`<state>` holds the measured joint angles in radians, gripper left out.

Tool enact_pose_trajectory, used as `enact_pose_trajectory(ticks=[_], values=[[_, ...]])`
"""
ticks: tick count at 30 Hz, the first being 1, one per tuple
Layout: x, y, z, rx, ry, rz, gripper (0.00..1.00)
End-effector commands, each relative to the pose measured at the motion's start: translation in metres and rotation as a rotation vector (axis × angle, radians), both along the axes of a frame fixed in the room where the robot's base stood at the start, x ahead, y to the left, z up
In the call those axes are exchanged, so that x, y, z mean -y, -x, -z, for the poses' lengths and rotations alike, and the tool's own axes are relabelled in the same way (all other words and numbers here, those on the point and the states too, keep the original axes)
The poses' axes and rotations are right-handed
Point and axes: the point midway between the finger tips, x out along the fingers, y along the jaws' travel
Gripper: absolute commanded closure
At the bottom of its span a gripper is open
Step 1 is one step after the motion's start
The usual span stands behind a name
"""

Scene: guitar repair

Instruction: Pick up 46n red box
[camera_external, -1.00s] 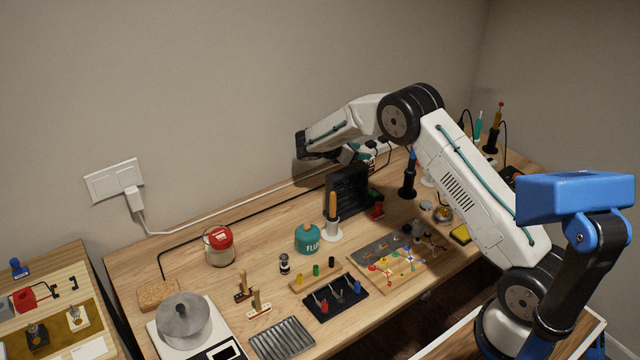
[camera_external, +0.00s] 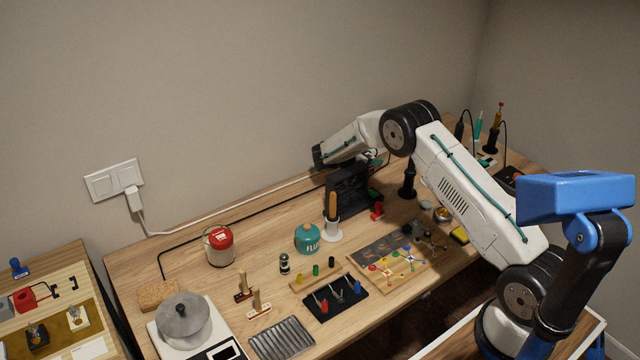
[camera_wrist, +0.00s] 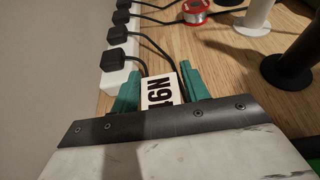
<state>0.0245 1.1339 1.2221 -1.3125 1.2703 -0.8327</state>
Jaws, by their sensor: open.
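A box with a white label (camera_wrist: 160,92) shows in the wrist view. Its black print looks like an upside-down "46N", with part hidden by my gripper. No red is clearly visible on it. My gripper (camera_wrist: 160,86) is open, with one teal finger on each side of the box; I cannot tell whether either finger touches it. In the external view, my gripper's fingers and the box are largely hidden around the black upright panel (camera_external: 346,188) and my arm.
A white power strip (camera_wrist: 118,72) with several black plugs lies left of the box, cables running close by. A red spool (camera_wrist: 196,12), a white stand (camera_wrist: 252,22) and a dark round-based stand (camera_wrist: 290,72) are beyond and to the right. Bare wood (camera_wrist: 225,62) lies between.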

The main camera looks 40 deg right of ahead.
Motion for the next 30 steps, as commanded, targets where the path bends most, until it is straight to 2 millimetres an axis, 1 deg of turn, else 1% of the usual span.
enact_pose_trajectory(ticks=[3, 4, 5, 6, 8, 16, 19, 22, 27, 30], values=[[-0.001, 0.000, 0.000, 0.000, 0.000, -0.001, 0.55], [-0.001, 0.000, 0.000, 0.000, 0.000, -0.001, 0.57], [-0.001, 0.000, 0.000, 0.000, 0.000, 0.000, 0.66], [-0.001, 0.000, 0.000, 0.000, 0.000, 0.000, 0.77], [-0.001, 0.000, 0.000, 0.000, 0.000, 0.000, 0.92], [-0.001, 0.000, -0.002, 0.001, 0.000, -0.001, 0.92], [-0.001, -0.001, -0.010, 0.004, 0.000, 0.001, 0.92], [-0.001, -0.001, -0.026, 0.004, -0.001, 0.001, 0.92], [0.000, -0.001, -0.062, 0.004, 0.000, 0.001, 0.92], [0.000, 0.000, -0.080, 0.004, 0.000, 0.001, 0.92]])
